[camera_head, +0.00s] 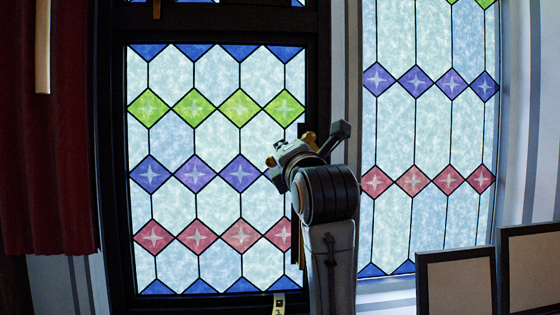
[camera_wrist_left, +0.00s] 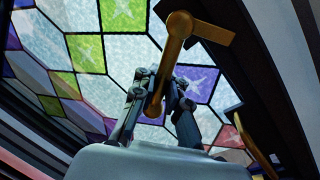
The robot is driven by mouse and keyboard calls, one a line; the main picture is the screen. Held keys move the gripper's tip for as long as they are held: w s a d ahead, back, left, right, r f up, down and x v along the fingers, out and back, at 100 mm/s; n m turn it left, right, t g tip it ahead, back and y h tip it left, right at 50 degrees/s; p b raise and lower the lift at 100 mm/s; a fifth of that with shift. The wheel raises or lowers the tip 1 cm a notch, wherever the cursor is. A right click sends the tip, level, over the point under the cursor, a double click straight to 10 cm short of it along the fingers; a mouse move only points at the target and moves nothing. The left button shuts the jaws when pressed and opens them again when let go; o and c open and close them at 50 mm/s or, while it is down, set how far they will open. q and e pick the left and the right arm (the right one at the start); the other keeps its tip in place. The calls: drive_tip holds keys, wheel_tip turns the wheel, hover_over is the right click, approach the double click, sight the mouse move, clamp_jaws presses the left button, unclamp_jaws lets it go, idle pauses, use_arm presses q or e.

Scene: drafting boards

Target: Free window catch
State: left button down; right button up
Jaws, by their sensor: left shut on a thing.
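The window catch is a brass cranked handle (camera_wrist_left: 176,52) in the left wrist view, on the dark frame of a leaded stained-glass window (camera_head: 215,75). Its lower end lies between the fingers of my left gripper (camera_wrist_left: 157,105), which is shut on it. In the head view my left gripper (camera_head: 285,157) is at the window's right frame, and the wrist hides most of the catch; only small brass bits show. The window sits in its frame in the head view; I cannot tell whether it is latched. My right gripper is not in view.
A second stained-glass window (camera_head: 430,130) is to the right. A dark red curtain (camera_head: 45,160) hangs at the left. Two dark-framed boards (camera_head: 456,285) stand at the lower right. Another brass piece (camera_wrist_left: 262,158) shows lower right in the wrist view.

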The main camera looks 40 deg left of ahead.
use_arm(q)
drive_tip(key=shift+s+a+r+m+t, duration=0.15)
drive_tip(key=shift+r+m+t, duration=0.2)
drive_tip(key=shift+m, duration=0.75)
drive_tip(key=shift+r+m, duration=0.2)
drive_tip(key=shift+m, duration=0.3)
drive_tip(key=shift+s+a+r+m+p, duration=0.1)
drive_tip(key=shift+r+m+p, duration=0.3)
drive_tip(key=shift+m, duration=0.4)
drive_tip(key=shift+r+m+t+h, duration=0.25)
drive_tip(key=shift+m+t+h, duration=0.25)
drive_tip(key=shift+m, duration=0.4)
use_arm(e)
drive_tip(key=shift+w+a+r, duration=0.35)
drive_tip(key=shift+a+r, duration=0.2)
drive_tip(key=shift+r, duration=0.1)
use_arm(q)
drive_tip(key=c, duration=1.7)
unclamp_jaws()
drive_tip(key=shift+c, duration=0.2)
drive_tip(key=shift+o, duration=0.4)
drive_tip(key=shift+r, duration=0.1)
drive_tip(key=shift+s+d+r, duration=0.15)
drive_tip(key=shift+d, duration=0.2)
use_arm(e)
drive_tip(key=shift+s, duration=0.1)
